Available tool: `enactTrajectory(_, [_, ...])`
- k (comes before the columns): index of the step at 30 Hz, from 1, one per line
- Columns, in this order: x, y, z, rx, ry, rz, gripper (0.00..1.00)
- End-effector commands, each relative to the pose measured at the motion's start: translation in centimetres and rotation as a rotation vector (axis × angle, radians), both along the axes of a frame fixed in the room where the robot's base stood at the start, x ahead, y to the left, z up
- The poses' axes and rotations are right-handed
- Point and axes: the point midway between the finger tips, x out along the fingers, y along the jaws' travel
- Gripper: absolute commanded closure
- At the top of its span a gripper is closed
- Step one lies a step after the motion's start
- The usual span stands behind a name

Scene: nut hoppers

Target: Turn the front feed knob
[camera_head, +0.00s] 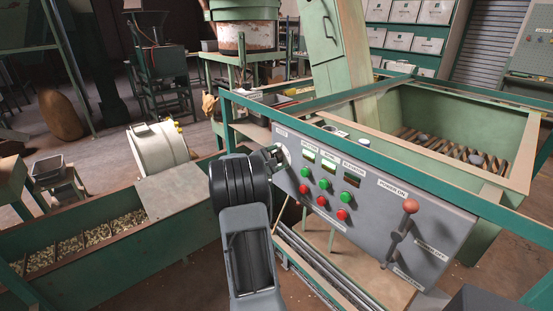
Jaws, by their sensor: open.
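The grey control panel (388,222) fills the middle right, tilted towards me. At its upper left end is a pale round part (284,155), which may be the front feed knob; my gripper covers part of it. My gripper (276,154) is open, right at this round part; I cannot tell whether its fingers touch it or stand around it. Small round parts (330,128) sit on the panel's top edge, too small to make out.
Green buttons (325,184) and red buttons (321,200) sit close right of my gripper. A lever with a red-brown ball (410,206) stands at the panel's right. A green rail (390,165) runs above the panel. A nut trough (85,240) lies left, a green hopper (450,115) behind.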

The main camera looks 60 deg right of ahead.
Motion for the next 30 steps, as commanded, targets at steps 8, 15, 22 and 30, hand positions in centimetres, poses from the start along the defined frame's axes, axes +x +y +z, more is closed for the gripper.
enactTrajectory(8, [0.01, 0.02, 0.00, 0.000, 0.000, 0.000, 0.48])
enactTrajectory(15, [0.00, 0.03, -0.01, 0.000, 0.000, 0.000, 0.71])
enactTrajectory(22, [0.00, 0.04, 0.00, 0.002, 0.005, -0.001, 0.80])
enactTrajectory(30, [0.05, 0.01, 0.14, 0.033, 0.096, -0.001, 0.80])
